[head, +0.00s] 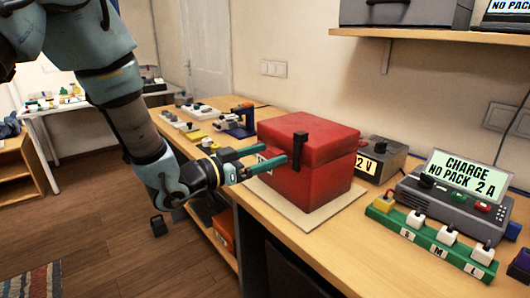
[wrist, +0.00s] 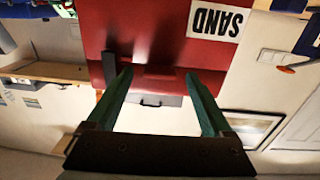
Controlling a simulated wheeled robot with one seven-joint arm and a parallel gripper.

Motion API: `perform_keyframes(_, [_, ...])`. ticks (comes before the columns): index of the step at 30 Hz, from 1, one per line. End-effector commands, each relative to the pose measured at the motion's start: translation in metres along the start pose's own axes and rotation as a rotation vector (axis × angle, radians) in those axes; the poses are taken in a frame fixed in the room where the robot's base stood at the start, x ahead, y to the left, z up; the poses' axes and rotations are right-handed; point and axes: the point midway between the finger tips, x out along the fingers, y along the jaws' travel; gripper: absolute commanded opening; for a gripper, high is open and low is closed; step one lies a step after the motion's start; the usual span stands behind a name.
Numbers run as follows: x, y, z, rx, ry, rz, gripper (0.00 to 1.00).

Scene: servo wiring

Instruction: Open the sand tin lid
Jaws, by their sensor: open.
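The sand tin (head: 330,185) is a red box with its lid (head: 300,130) down on it. A dark strip (wrist: 110,66) shows beside the left finger. Whether the fingers touch the tin cannot be told.
The tin stands on a pale mat (head: 312,222) on the wooden bench. Small parts lie further left. A shelf (head: 430,36) hangs above.

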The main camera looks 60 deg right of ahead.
Motion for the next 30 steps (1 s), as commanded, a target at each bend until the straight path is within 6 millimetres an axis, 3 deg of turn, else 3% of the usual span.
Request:
perform_keyframes(8, [0.0007,-0.0001,0.0003,0.0,0.0,0.0,0.83])
perform_keyframes(30, [0.0005,-0.0001,0.0002,0.0,0.0,0.0,0.0])
